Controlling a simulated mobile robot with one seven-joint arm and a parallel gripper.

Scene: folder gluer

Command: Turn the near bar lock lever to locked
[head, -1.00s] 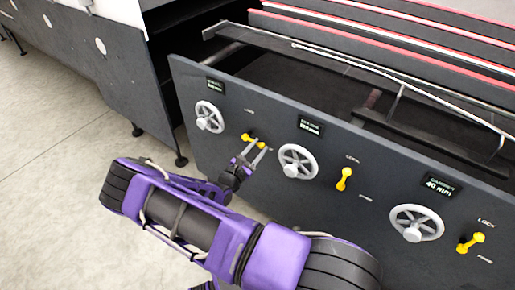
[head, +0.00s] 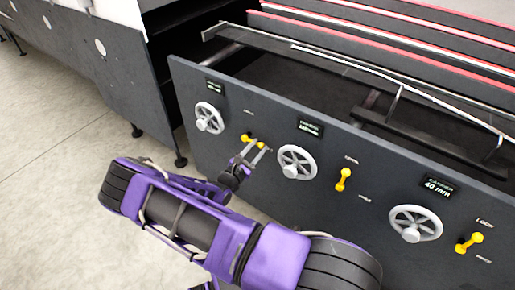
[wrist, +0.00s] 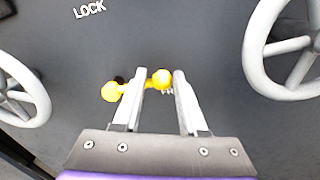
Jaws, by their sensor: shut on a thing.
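The left of three yellow lock levers (head: 246,138) is on the dark front panel. In the wrist view this lever (wrist: 109,92) lies nearly level across the picture, one rounded yellow end left of the fingers and the other between them. My gripper (head: 259,147) is shut on the lever, its fingers (wrist: 160,78) either side of the right yellow end. The fingers cover part of the lever. A white LOCK label (wrist: 89,9) is on the panel above and left of it.
Grey handwheels flank the lever, one at the left (head: 209,117) and one at the right (head: 297,162). A middle yellow lever (head: 343,180) and a right yellow lever (head: 469,243) are farther along the panel. Open floor (head: 60,190) lies at the left.

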